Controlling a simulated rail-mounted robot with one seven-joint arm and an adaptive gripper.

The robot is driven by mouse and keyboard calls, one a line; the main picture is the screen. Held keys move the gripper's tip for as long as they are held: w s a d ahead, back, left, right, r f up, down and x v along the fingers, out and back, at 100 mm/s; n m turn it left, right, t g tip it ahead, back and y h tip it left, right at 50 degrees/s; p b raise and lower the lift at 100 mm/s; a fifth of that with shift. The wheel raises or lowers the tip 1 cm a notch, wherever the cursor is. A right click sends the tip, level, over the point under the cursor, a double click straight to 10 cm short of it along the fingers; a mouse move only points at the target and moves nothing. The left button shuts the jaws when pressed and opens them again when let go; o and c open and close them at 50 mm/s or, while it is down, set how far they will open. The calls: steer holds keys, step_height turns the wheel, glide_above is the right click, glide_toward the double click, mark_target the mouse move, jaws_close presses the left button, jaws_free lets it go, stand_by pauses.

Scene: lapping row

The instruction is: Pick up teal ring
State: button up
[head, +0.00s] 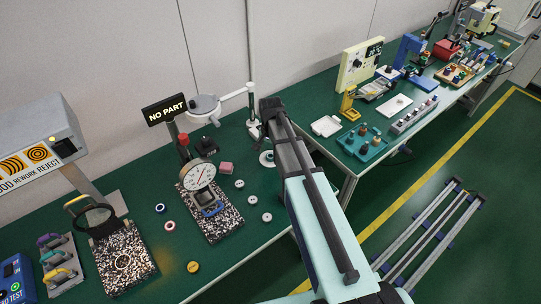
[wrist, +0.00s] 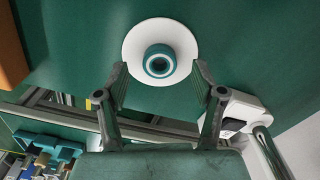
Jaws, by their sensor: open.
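The teal ring (wrist: 149,67) sits in the middle of a round white disc (wrist: 133,45) in the wrist view, with a pale rim and dark centre. My gripper (wrist: 160,72) is open and empty. Its two fingertips lie either side of the ring, overlapping the near edges of the disc in the picture. I cannot tell the height gap between fingers and ring. In the head view the white disc (head: 265,160) shows partly behind my arm, and the ring's detail there is too small to make out. My gripper (head: 270,104) is at the arm's far end.
A dial gauge (head: 199,176) on a speckled plate stands left of my arm, with several small pale rings near it. A white-armed stand (head: 238,92) rises close by my gripper. An orange block (wrist: 10,50) is at the wrist view's left edge. A second bench stands right.

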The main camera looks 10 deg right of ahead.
steer(key=shift+f, duration=0.8)
steer(key=c, duration=1.1)
steer(key=shift+r, duration=0.1)
